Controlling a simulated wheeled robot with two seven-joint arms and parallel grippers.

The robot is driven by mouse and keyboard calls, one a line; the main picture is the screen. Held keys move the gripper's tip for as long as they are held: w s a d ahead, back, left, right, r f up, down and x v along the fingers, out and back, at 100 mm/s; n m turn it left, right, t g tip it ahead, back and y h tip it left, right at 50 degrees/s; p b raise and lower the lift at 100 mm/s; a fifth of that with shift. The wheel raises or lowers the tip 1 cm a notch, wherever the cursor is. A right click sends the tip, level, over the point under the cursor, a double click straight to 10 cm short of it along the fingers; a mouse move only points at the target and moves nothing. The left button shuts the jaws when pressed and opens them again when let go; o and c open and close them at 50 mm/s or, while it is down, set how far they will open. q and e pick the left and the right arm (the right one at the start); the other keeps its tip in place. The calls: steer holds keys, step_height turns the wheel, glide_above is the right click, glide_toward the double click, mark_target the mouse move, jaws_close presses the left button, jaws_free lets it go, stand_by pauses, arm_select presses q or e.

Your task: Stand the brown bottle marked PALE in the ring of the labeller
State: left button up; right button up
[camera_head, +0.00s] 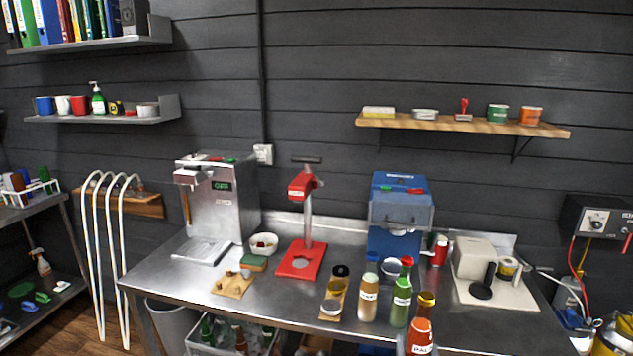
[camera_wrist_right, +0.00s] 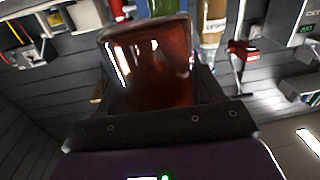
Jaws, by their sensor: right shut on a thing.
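The brown bottle marked PALE (camera_head: 421,335) is at the bottom edge of the head view, in front of the bench edge, with a gold cap at its top. It leans slightly, and its lower part is cut off. In the right wrist view its brown glass (camera_wrist_right: 150,60) fills the space between the fingers of my right gripper (camera_wrist_right: 155,90), which is shut on it. A blue machine (camera_head: 401,205) stands at the back of the bench and may be the labeller; I cannot make out a ring on it. My left gripper is in neither view.
A green bottle (camera_head: 401,298) and a pale bottle (camera_head: 368,297) stand close left of the held bottle. A red stand press (camera_head: 302,245) and a steel machine (camera_head: 220,205) are farther left. A light board (camera_head: 495,294) with items lies at right.

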steer(key=s+a+f+n+y, duration=0.1)
steer(key=s+a+f+y, duration=0.15)
steer(key=a, duration=0.35)
steer(key=s+f, duration=0.5)
steer(key=f, duration=0.6)
steer(key=shift+s, duration=0.3)
